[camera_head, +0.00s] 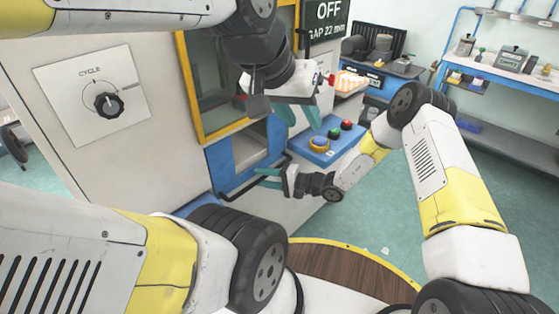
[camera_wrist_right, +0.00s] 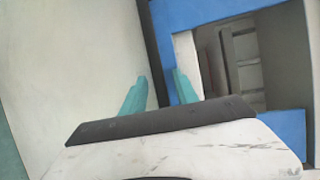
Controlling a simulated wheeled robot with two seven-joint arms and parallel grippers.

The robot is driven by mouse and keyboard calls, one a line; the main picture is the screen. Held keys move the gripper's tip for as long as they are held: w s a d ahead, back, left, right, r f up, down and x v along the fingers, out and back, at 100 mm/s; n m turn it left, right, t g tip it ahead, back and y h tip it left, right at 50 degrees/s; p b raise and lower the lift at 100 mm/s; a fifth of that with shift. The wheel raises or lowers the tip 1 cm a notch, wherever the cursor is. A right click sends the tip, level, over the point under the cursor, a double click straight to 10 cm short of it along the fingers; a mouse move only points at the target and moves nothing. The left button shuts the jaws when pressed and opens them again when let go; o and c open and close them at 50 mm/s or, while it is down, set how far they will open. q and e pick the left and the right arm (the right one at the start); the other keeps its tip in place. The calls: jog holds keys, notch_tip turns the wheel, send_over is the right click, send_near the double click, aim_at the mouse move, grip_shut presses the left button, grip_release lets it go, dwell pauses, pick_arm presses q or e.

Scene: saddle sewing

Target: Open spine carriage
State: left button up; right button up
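The blue-framed carriage front (camera_head: 228,160) with its square opening sits low on the machine. A black bar handle (camera_head: 228,196) runs along its lower edge. My right gripper (camera_head: 262,177) is at this handle, its two teal fingers a little apart. In the right wrist view the fingers (camera_wrist_right: 158,82) stand on either side of a dark vertical strip, with the blue frame (camera_wrist_right: 195,12) at the right; contact cannot be told. My left gripper (camera_head: 300,122) is higher and to the right, its fingers spread and empty, above the blue button box.
A blue box (camera_head: 322,152) with several coloured buttons juts out just right of my right gripper. A panel with a black CYCLE knob (camera_head: 108,103) is at left. A yellow-framed window (camera_head: 205,130) is above the carriage. Benches (camera_head: 500,75) stand at the far right; green floor lies between.

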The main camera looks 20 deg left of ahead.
grip_shut()
dwell(1.4)
